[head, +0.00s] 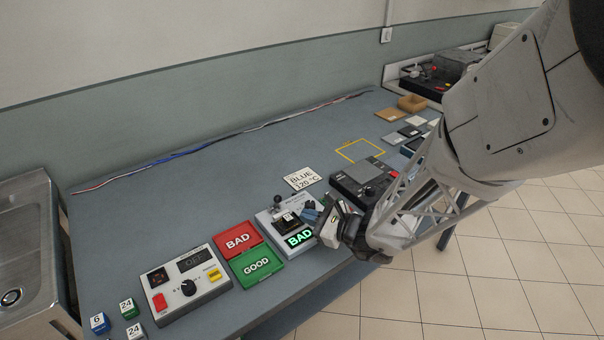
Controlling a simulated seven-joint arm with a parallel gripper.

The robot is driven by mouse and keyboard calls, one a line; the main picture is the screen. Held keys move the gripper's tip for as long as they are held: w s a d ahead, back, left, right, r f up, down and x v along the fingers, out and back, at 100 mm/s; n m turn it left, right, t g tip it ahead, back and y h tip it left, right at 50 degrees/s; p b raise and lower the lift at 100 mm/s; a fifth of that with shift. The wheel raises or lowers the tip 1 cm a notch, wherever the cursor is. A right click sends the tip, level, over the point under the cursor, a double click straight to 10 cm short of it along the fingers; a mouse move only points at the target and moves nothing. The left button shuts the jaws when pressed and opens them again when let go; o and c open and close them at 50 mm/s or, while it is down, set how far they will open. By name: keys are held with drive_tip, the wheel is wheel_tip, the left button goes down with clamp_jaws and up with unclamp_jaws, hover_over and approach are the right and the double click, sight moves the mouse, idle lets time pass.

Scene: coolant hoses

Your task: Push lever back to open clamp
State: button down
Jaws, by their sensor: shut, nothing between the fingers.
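The clamp fixture (268,222) is a grey-white unit near the table's front edge, with a lit green "BAD" display (299,237) on its front. A dark round knob (277,200), apparently the lever's end, stands at its back left. A small block with a white label (288,217) sits in the middle of the fixture. My gripper (318,218) is shut and empty at the right side of the fixture, close to it. Whether it touches the fixture or lever cannot be told. The gripper hides part of the fixture's right side.
Red "BAD" and green "GOOD" trays (257,263) lie left of the fixture, then a control box with a dial (187,287) and several numbered cubes. A "BLUE 120°C" card (301,178) lies behind. A dark device (364,181) stands right.

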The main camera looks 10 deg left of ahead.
sight(288, 213)
drive_tip(key=w+f+m+t, duration=0.2)
drive_tip(key=f, duration=0.1)
drive_tip(key=w+f+m+t+h, duration=0.1)
drive_tip(key=f+m, duration=0.1)
drive_tip(key=shift+w+d+f+m+t+h, duration=0.15)
drive_tip(key=shift+w+f+m+t+h, duration=0.2)
drive_tip(key=shift+f+m, duration=0.3)
drive_tip(key=shift+w, duration=0.1)
drive_tip(key=shift+x, duration=4.95)
